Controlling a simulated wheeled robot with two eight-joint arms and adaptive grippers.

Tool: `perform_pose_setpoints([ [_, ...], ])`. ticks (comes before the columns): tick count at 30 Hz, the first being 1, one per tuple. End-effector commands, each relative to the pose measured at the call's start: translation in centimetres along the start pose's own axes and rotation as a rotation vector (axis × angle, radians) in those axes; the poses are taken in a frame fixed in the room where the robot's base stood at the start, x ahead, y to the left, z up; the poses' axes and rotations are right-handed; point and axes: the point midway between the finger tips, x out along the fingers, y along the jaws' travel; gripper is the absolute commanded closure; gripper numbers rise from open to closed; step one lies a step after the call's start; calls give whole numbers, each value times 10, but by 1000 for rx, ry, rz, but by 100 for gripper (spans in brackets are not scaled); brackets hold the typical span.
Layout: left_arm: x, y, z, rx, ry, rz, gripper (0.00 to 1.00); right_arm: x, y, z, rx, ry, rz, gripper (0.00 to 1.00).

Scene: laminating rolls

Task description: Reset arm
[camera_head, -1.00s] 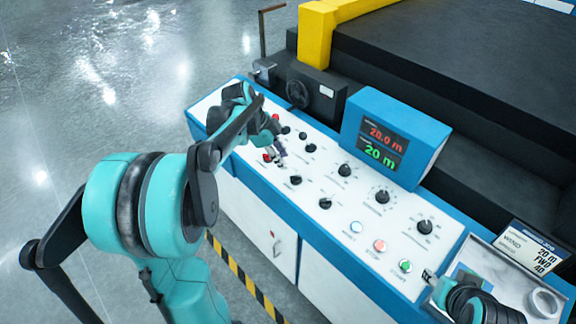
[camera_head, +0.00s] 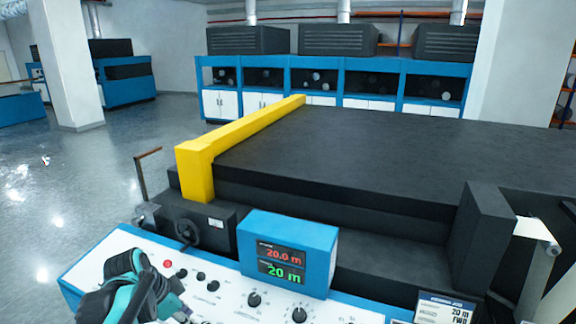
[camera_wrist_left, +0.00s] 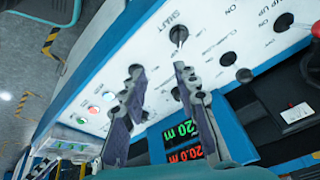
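My left arm and gripper (camera_head: 180,312) are at the lower left of the head view, over the white control panel (camera_head: 100,262); the fingertips are partly cut off there. In the left wrist view the two fingers of my left gripper (camera_wrist_left: 157,68) stand apart with nothing between them. They point toward a toggle switch (camera_wrist_left: 180,34) marked SHAFT, with a small gap showing between fingers and switch. My right gripper is in neither current view.
A blue display box (camera_head: 288,252) reads 20.0 m in red and 20 m in green, close to my left arm. Several black knobs and a red button (camera_head: 168,264) sit on the panel. A black machine with a yellow bar (camera_head: 196,172) stands behind.

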Motion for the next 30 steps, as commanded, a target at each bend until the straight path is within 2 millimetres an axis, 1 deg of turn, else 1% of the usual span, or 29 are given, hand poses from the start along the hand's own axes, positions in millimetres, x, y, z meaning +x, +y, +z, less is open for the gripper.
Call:
perform_pose_setpoints([
  [1,0,25,-1,-66,-7,-30,70,4,0,3,0,0,0,60],
  [6,0,88,6,-355,13,-158,70,12,0,8,0,0,0,60],
  [9,5,118,15,-510,58,-222,70,15,0,11,0,0,0,60],
  [12,12,140,24,-634,111,-266,70,18,0,13,0,0,0,60],
  [15,17,154,30,-722,156,-290,70,20,0,14,0,0,0,60],
  [18,20,160,34,-773,185,-302,70,21,0,15,0,0,0,60],
  [30,21,162,34,-796,196,-305,70,20,0,15,0,0,0,60],
])
